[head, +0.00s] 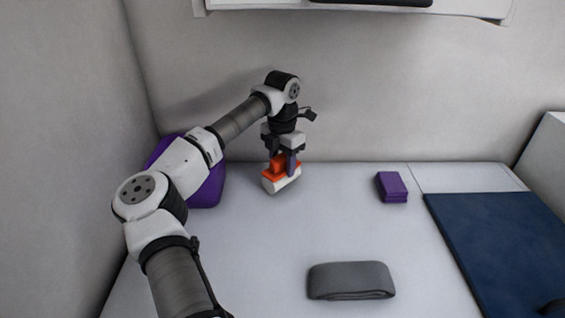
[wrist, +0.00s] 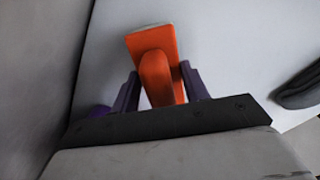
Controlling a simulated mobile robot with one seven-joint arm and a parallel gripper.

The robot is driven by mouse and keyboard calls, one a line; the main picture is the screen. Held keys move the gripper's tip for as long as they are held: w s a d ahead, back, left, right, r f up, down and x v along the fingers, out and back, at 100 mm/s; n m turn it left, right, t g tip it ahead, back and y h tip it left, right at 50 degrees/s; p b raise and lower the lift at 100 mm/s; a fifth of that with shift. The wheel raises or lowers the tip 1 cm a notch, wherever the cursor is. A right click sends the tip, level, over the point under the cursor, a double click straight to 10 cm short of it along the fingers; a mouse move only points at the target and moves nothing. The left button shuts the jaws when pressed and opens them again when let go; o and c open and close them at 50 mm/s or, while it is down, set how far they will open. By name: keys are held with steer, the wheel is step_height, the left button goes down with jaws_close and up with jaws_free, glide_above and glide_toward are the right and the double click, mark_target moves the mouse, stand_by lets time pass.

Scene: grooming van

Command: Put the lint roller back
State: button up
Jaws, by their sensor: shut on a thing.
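The lint roller (head: 283,182), an orange block-like piece with a white lower part, is in my gripper (head: 283,160) over the back left of the light worktop. In the wrist view the roller's orange body (wrist: 150,42) and handle stand between my two dark purple fingers (wrist: 160,88), which are shut on the handle. I cannot tell whether its white underside touches the worktop.
A purple rounded thing (head: 210,185) stands at the left, partly behind my arm. A small purple block (head: 391,187), a folded grey cloth (head: 350,281) and a navy mat (head: 500,245) lie on the worktop (head: 255,250). A shelf (head: 470,10) hangs above.

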steer(key=shift+f, duration=0.45)
steer(key=shift+f, duration=0.2)
steer(key=o, duration=0.9)
steer(key=shift+r, duration=0.1)
step_height(320, 180, up, 12)
steer(key=shift+r+b, duration=0.15)
steer(key=shift+b, duration=1)
